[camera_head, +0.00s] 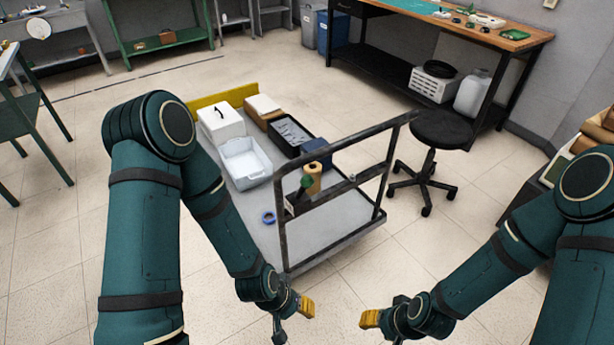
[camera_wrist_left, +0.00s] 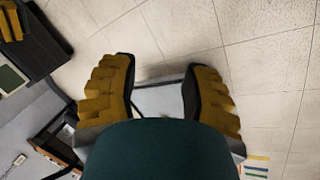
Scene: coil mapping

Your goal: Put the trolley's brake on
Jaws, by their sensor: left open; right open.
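The trolley (camera_head: 342,222) is a low grey platform with a black upright handle frame (camera_head: 335,148) at its near end. It stands on the floor in the middle of the head view, with goods on it. I cannot make out its brake or wheels. My left gripper (camera_head: 292,318) is open, in front of the near end of the trolley and apart from the frame. Its two yellow-and-black fingers are spread in the left wrist view (camera_wrist_left: 160,78), with nothing clearly held. My right gripper (camera_head: 384,329) is open and empty, over the floor right of the left one.
A white box (camera_head: 220,122), a pale tray (camera_head: 244,162), a black crate (camera_head: 291,134) and a blue tape roll (camera_head: 268,217) lie on the trolley. A black stool (camera_head: 440,130) stands close on its right. A workbench (camera_head: 470,25) is behind. Floor in front is clear.

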